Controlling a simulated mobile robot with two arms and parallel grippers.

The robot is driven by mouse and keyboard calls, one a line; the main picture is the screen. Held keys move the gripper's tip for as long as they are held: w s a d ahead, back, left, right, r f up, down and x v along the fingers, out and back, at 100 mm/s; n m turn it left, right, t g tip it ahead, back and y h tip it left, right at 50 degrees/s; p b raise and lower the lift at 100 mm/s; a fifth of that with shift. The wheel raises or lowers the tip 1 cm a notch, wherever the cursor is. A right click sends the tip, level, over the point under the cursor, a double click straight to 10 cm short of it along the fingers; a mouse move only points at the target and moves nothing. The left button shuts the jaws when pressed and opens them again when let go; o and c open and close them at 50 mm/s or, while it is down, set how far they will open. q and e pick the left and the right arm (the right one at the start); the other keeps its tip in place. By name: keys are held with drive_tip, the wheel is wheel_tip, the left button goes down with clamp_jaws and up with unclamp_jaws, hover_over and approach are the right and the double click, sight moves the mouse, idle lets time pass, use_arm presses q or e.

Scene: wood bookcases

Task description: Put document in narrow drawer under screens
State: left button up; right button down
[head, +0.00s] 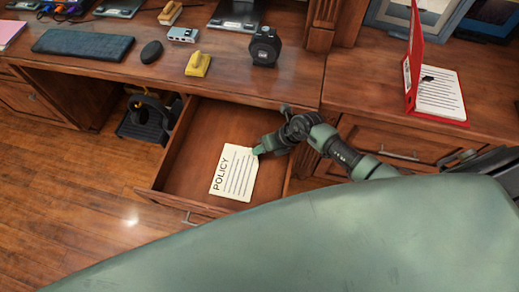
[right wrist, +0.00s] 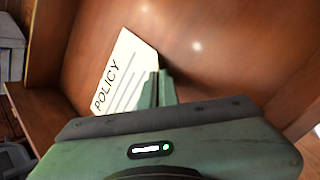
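The document (head: 233,172) is a cream sheet headed "POLICY" with printed lines. It is inside the open wooden drawer (head: 170,168) under the desk top, within the drawer walls; I cannot tell if it lies flat on the bottom. My right gripper (head: 259,150) reaches into the drawer from the right, at the sheet's upper right corner. In the right wrist view its fingers (right wrist: 157,88) are close together on the edge of the document (right wrist: 122,72). The screens show only as stands (head: 238,16) at the top edge. My left gripper is out of view.
A stapler-like yellow item (head: 198,64), a dark round-bodied object (head: 265,47), a mouse (head: 151,52) and a keyboard (head: 83,45) are on the desk. A red binder (head: 413,75) stands on the right counter. Headphones (head: 150,112) are beneath the desk, left of the drawer.

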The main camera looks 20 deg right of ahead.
drive_tip(key=c, duration=1.7)
unclamp_jaws()
drive_tip(key=shift+f, duration=0.1)
drive_tip(key=v, duration=1.2)
drive_tip(key=shift+p, duration=0.4)
